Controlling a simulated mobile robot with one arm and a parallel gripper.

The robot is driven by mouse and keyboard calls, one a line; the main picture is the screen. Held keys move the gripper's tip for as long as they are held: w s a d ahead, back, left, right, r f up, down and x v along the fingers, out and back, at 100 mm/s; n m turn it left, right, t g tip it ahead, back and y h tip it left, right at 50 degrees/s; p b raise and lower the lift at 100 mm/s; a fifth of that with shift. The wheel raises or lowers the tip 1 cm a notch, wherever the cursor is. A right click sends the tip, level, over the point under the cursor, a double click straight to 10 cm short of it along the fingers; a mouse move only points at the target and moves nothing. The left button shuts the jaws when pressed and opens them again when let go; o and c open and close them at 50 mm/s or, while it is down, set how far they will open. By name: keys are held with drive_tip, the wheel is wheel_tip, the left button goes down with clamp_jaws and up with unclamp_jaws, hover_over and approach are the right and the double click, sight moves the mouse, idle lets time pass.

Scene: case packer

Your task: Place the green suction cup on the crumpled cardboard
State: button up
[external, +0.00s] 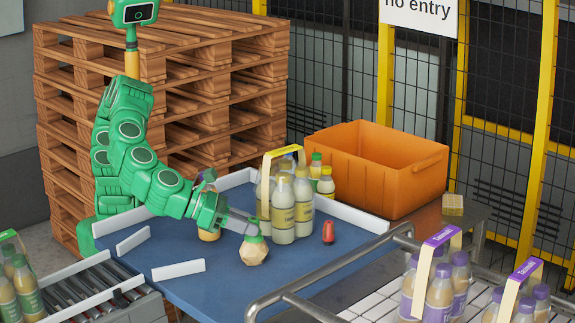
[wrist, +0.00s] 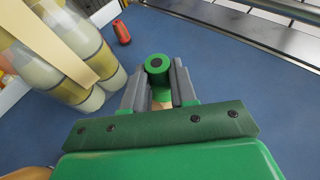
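The green suction cup (wrist: 157,64) is between the two fingers of my gripper (wrist: 159,88) in the wrist view, and the fingers look closed on its sides. In the external view the green cup (external: 256,238) shows at the fingertips of my gripper (external: 251,229), right at the top of the crumpled cardboard (external: 254,253). The cardboard is a tan, faceted lump on the blue table. In the wrist view only a small tan patch of it (wrist: 161,100) shows below the cup. Whether the cup's underside touches the cardboard cannot be told.
A red piece (external: 328,232) stands to the right on the blue table (external: 200,290). A bottle pack (external: 292,210) stands close behind my gripper. Another tan object (external: 209,235) is partly hidden by my arm. White rails (external: 178,269) edge the table; an orange crate (external: 385,178) is behind.

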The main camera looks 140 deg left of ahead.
drive_tip(key=o, duration=0.4)
drive_tip(key=shift+c, duration=0.2)
drive_tip(key=shift+r, duration=0.2)
drive_tip(key=v, duration=1.2)
